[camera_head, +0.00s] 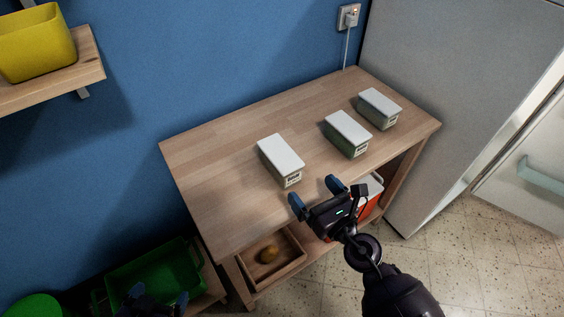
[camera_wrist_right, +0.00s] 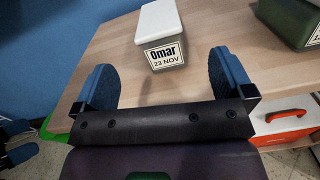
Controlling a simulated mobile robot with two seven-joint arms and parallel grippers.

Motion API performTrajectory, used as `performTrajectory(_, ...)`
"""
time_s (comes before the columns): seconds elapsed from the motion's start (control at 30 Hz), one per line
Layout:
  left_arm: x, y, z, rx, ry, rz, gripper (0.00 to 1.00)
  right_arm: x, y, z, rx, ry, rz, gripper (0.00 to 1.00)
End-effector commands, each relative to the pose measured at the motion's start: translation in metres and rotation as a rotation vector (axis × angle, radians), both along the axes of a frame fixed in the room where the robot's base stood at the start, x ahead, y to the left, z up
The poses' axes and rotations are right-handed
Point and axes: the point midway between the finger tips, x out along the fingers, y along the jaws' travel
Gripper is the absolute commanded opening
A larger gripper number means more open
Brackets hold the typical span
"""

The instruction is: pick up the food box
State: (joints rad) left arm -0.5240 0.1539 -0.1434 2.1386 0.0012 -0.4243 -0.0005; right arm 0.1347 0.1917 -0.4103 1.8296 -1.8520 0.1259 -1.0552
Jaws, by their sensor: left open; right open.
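Three food boxes with white lids stand on the wooden table: a near-left one (camera_head: 281,153), a middle one (camera_head: 347,133) and a far-right one (camera_head: 379,107). The near-left box has a grey body; in the right wrist view it (camera_wrist_right: 159,27) carries a label reading "Omar 23 NOV". A green-bodied box (camera_wrist_right: 292,18) is partly cut off there. My right gripper (camera_head: 315,195) is open and empty at the table's front edge, its blue fingers (camera_wrist_right: 166,78) pointing toward the near-left box, apart from it. My left gripper (camera_head: 148,296) is low at the bottom left, open, partly cut off.
The table (camera_head: 205,165) is clear on its left side. Below it are a wooden tray (camera_head: 290,262) with a round brown item and a red-orange case (camera_head: 369,198). A green crate (camera_head: 185,265) stands lower left. A grey fridge (camera_head: 425,100) borders the right.

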Motion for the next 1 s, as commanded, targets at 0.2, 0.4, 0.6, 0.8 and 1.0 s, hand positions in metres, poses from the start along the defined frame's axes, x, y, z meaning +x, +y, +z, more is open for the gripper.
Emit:
performTrajectory(0.2, -0.003, 0.000, -0.003, -0.003, 0.011, 0.006, 0.94, 0.001, 0.005, -0.001, -0.105, -0.062, 0.019, 0.99)
performTrajectory(0.4, -0.005, 0.000, -0.004, -0.002, 0.015, 0.007, 0.94, 0.023, 0.021, 0.000, -0.103, -0.063, 0.019, 0.99)
performTrajectory(0.6, -0.007, 0.002, -0.007, 0.001, 0.023, 0.005, 0.94, 0.041, 0.033, -0.001, -0.104, -0.061, 0.017, 0.99)
performTrajectory(0.8, -0.008, 0.003, -0.009, 0.007, 0.028, -0.001, 0.94, 0.051, 0.040, -0.001, -0.102, -0.061, 0.017, 0.99)
performTrajectory(1.0, -0.010, 0.003, -0.016, 0.007, 0.038, -0.003, 0.94, 0.073, 0.055, -0.002, -0.102, -0.059, 0.018, 0.99)
